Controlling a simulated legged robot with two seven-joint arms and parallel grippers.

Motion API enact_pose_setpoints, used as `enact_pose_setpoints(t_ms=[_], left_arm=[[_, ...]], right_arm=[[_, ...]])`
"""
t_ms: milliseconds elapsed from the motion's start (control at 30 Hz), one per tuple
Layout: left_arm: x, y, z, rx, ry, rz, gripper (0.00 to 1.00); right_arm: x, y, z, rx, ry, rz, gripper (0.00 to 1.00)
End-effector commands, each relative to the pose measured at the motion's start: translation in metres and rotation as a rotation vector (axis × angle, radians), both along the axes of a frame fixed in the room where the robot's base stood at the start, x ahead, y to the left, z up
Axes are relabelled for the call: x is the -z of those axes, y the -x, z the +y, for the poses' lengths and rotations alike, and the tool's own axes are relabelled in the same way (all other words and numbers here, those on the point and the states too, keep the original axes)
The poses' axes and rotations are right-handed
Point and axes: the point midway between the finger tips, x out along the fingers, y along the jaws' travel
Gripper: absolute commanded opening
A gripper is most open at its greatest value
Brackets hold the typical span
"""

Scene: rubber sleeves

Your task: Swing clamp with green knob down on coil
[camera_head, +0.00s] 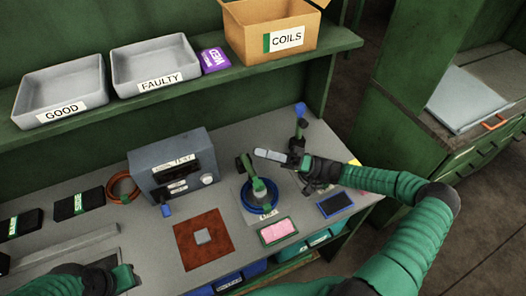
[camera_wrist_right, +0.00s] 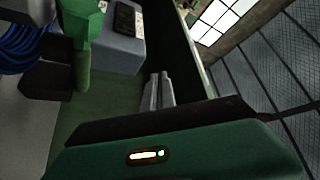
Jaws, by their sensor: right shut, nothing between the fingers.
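A blue coil (camera_head: 247,203) lies on a stand on the bench, and its edge shows in the right wrist view (camera_wrist_right: 25,50). The green-knobbed clamp (camera_head: 258,187) stands at the coil, its green part over the coil's middle and its dark part at the back. Whether it presses on the coil I cannot tell. Its green part appears in the right wrist view (camera_wrist_right: 82,70). My right gripper (camera_head: 268,154) is shut and empty, just behind and right of the clamp; its fingers show in the right wrist view (camera_wrist_right: 158,92). My left gripper (camera_head: 125,277) is at the lower left, its jaws unclear.
A clamp with a blue knob (camera_head: 300,110) stands behind my right gripper. A grey tester box (camera_head: 160,155) stands left of the coil. A red mat (camera_head: 190,255), a pink pad (camera_head: 277,231) and a blue-framed dark pad (camera_head: 336,204) lie in front. Trays and a coils box (camera_head: 245,35) are on the shelf.

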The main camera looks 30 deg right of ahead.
Motion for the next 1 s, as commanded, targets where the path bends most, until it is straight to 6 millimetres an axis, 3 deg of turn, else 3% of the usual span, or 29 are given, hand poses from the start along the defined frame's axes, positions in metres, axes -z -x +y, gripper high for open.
enact_pose_setpoints(t_ms=[367,567,1000], left_arm=[[0.000,0.000,0.000,0.000,0.000,0.000,0.36],[0.000,0.000,0.000,0.000,0.000,0.000,0.36],[-0.001,0.000,0.000,0.000,0.000,0.000,0.36]], right_arm=[[-0.003,0.000,0.000,0.000,0.000,0.000,0.00],[-0.034,0.000,-0.001,0.000,0.000,-0.001,0.00],[-0.044,0.097,0.049,0.001,-0.004,0.003,0.00]])
